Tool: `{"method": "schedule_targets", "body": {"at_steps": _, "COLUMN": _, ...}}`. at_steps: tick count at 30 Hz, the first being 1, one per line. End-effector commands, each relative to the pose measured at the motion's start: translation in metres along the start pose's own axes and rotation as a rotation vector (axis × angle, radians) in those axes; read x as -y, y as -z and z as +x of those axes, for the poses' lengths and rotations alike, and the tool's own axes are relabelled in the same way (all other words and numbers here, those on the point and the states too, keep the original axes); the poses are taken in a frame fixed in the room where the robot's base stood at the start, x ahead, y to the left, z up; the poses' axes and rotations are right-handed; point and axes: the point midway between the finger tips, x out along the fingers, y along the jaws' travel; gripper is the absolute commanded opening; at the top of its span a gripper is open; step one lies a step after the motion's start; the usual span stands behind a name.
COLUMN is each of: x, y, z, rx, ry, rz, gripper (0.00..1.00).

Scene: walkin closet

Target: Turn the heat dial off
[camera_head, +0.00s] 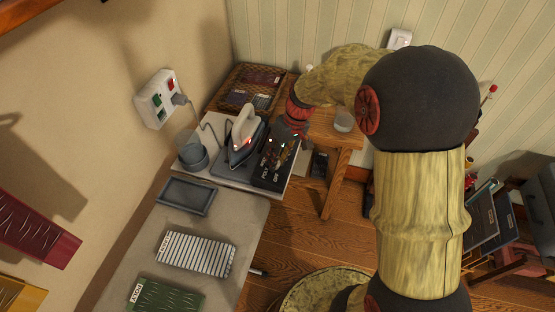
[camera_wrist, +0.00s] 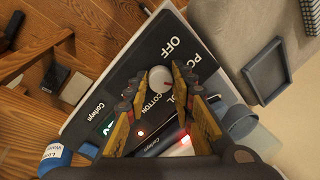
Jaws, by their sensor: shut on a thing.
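The heat dial (camera_wrist: 160,79) is a round pale knob on a dark panel (camera_wrist: 137,66) in the wrist view. White labels OFF, COTTON and a partly covered POLY stand around it. A small red mark shows on the dial, away from the OFF label; which setting it points at is unclear. My gripper (camera_wrist: 161,76) has its yellow and dark fingers on either side of the dial and is shut on it. In the head view, my gripper (camera_head: 278,151) is over the panel (camera_head: 268,178) and hides the dial.
An iron (camera_head: 243,138) stands just left of my gripper. A grey cup (camera_head: 193,155), a wicker basket (camera_head: 248,80) and a wall socket (camera_head: 155,98) are close by. A dark tray (camera_head: 185,196) and folded striped cloth (camera_head: 196,254) lie in front.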

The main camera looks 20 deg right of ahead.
Motion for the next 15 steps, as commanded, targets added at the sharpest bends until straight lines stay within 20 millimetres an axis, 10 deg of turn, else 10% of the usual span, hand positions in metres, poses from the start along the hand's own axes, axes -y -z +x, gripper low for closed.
{"method": "schedule_targets", "body": {"at_steps": 15, "x": 0.0010, "y": 0.0009, "z": 0.0002, "rx": 0.034, "ry": -0.060, "rz": -0.487, "gripper": 0.00}}
